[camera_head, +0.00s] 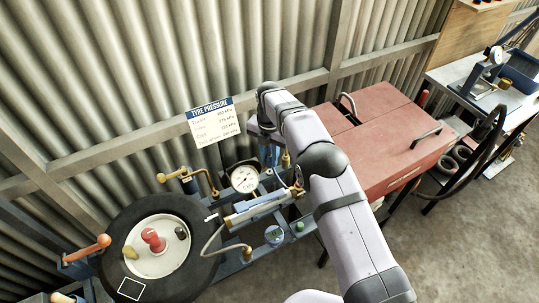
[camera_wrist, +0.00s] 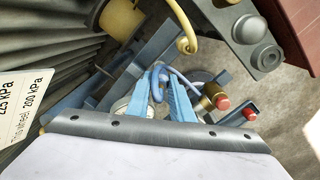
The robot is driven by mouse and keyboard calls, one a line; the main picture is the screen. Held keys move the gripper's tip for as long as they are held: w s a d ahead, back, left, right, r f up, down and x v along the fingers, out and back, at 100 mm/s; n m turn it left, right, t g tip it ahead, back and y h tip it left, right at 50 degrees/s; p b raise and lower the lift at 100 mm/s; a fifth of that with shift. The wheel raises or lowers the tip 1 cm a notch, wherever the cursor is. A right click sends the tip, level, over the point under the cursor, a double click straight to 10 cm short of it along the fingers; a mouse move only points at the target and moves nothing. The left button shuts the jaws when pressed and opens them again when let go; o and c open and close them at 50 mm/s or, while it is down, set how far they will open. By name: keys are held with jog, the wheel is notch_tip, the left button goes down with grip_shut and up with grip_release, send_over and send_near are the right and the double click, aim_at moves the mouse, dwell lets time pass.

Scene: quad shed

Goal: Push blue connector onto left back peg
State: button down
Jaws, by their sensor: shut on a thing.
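My gripper (camera_wrist: 165,82) has light blue fingers, and they are closed around a blue connector (camera_wrist: 157,74) with a curved, hose-like part. In the head view my gripper (camera_head: 269,153) is above the back of the blue-grey stand, partly hidden by my arm. A brass fitting with a red tip (camera_wrist: 222,101) and a second red-tipped peg (camera_wrist: 250,113) stand to the right of the fingers in the wrist view. Which peg is the left back one, and whether the connector touches one, I cannot tell.
A pressure gauge (camera_head: 244,178) and a blue-and-silver cylinder (camera_head: 258,208) are on the stand. A tyre (camera_head: 188,278) lies at left, and a red toolbox (camera_head: 375,150) stands at right. A tyre pressure sign (camera_head: 213,122) hangs on the corrugated wall close behind.

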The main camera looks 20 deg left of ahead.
aim_at(269, 163)
jog(key=shift+f+b, duration=0.5)
jog(key=shift+f, duration=0.7)
jog(key=shift+f+b, duration=0.45)
jog(key=shift+f, duration=0.15)
dwell(0.7)
jog(key=c, duration=1.8)
grip_release()
jog(key=shift+c, duration=0.2)
jog(key=shift+r, duration=0.1)
jog(key=shift+r+p, duration=3.7)
jog(key=shift+r, duration=1.75)
